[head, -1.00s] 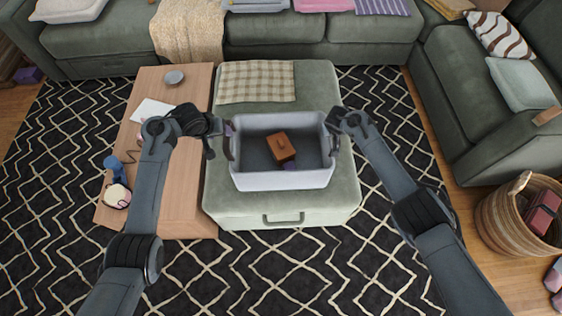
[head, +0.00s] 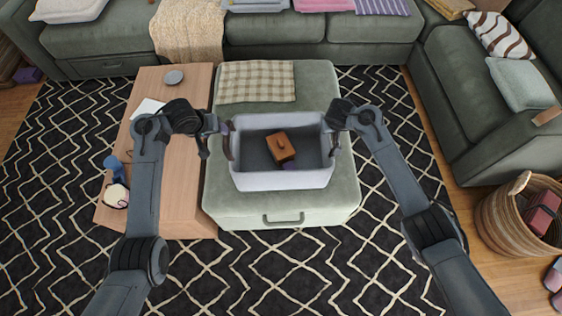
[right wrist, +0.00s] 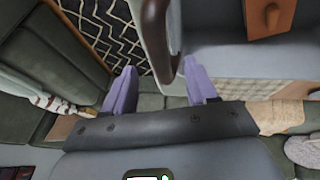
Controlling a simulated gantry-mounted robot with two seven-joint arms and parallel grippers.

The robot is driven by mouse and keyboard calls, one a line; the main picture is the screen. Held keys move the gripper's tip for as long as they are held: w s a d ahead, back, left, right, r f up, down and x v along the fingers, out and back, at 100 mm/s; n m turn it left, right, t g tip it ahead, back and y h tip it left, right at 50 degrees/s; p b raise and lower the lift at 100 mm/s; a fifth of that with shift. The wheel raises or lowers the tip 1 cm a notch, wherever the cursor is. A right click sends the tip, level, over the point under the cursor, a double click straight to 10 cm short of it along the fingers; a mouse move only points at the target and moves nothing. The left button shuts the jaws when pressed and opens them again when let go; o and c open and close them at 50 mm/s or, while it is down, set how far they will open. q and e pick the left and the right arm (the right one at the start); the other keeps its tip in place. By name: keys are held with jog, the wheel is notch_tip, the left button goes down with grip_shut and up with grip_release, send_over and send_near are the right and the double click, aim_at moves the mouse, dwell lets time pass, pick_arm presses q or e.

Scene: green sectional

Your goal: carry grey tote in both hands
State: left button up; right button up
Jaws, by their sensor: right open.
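The grey tote (head: 283,181) stands upright on the green ottoman. It has dark handles on its left and right ends. An orange-brown box (head: 281,147) lies inside it, with a small purple thing partly hidden below. My left gripper (head: 224,128) is at the tote's left handle; its fingers are too small to tell their opening. My right gripper (head: 328,126) is at the right handle. In the right wrist view, its purple fingers (right wrist: 160,88) are apart, with the dark handle (right wrist: 160,38) showing between them. I cannot tell whether they touch it.
The green ottoman (head: 245,211) carries a checked cloth (head: 257,82) behind the tote. A wooden table (head: 185,205) stands against its left, with a small bowl (head: 174,77) and other items. Green sofas (head: 482,110) stand behind and right. A wicker basket (head: 500,222) is at right. Patterned rug lies in front.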

jog(key=shift+v, duration=2.45)
